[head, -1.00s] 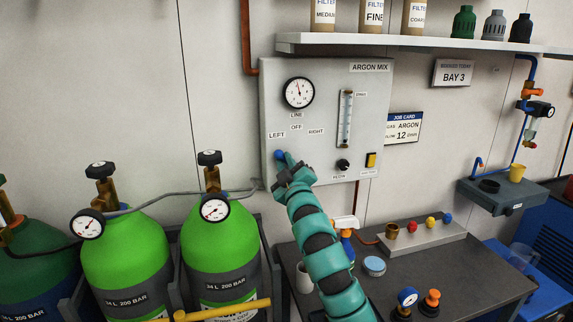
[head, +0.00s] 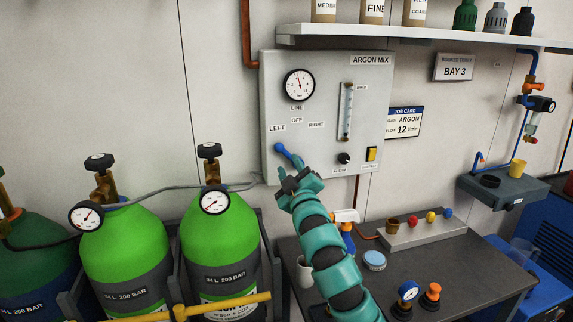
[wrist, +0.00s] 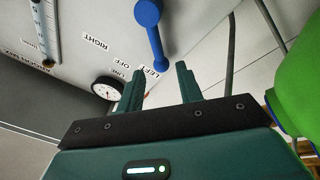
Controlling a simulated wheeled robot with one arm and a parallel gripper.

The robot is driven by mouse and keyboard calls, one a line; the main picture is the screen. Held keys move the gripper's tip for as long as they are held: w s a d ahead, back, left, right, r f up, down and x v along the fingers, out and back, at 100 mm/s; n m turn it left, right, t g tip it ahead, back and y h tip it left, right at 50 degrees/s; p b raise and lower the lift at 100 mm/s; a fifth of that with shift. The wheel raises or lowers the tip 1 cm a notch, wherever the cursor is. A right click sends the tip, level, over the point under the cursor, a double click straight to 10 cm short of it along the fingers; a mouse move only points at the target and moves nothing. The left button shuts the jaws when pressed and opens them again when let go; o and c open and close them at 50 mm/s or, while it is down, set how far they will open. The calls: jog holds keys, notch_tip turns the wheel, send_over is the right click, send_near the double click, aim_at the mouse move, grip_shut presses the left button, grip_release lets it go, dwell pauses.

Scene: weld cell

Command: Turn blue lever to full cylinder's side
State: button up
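The blue lever (head: 289,155) is on the grey ARGON MIX panel (head: 325,72), slanting up-left with its end just below the LEFT label (head: 277,128). In the wrist view the lever (wrist: 155,40) shows ahead of the fingers. My gripper (head: 293,178) is just below the lever. In the wrist view its fingers (wrist: 159,88) stand apart with nothing between them, and the lever looks clear of them. Two bright green cylinders stand at the left, with a left gauge (head: 86,216) and a right gauge (head: 214,201). Their needles are too small to read surely.
The line gauge (head: 299,85) and a flow tube (head: 346,112) are on the panel. A grey hose (head: 160,190) runs from the cylinders to the panel. A dark bench (head: 460,265) with fittings is at the right. A shelf (head: 400,36) is above.

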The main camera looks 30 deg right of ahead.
jog(key=p+v, duration=0.2)
jog(key=v, duration=0.5)
jog(key=shift+r+p, duration=0.2)
jog(key=shift+p, duration=0.1)
jog(key=shift+p+v, duration=2.7)
jog(key=shift+p, duration=1.05)
jog(key=shift+a+f, duration=0.1)
jog(key=shift+f, duration=0.05)
